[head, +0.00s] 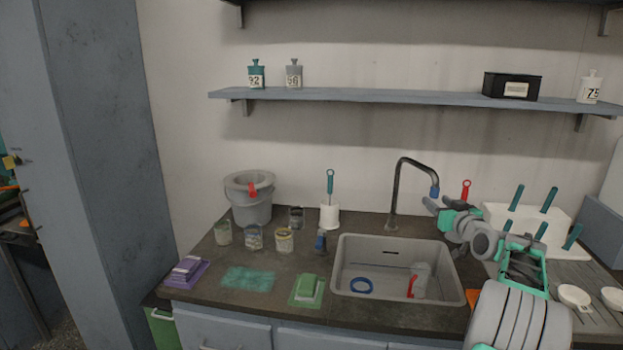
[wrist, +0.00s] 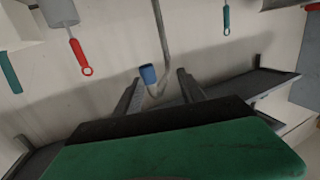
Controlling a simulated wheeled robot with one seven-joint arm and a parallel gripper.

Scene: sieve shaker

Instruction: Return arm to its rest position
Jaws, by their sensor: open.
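My gripper (head: 437,208) is open, beside the faucet over the right side of the sink in the head view. My arm reaches up to it from the lower right. In the wrist view my gripper (wrist: 156,86) shows two dark fingers spread apart, with nothing held between them. The faucet's blue tip (wrist: 148,74) appears between the fingers in that picture, but looks farther off. I cannot tell how close the fingers are to the faucet (head: 397,190).
A white rack (head: 495,215) with teal handles stands right, near my arm. Jars and a bucket (head: 250,205) stand left. A shelf (head: 400,97) runs above.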

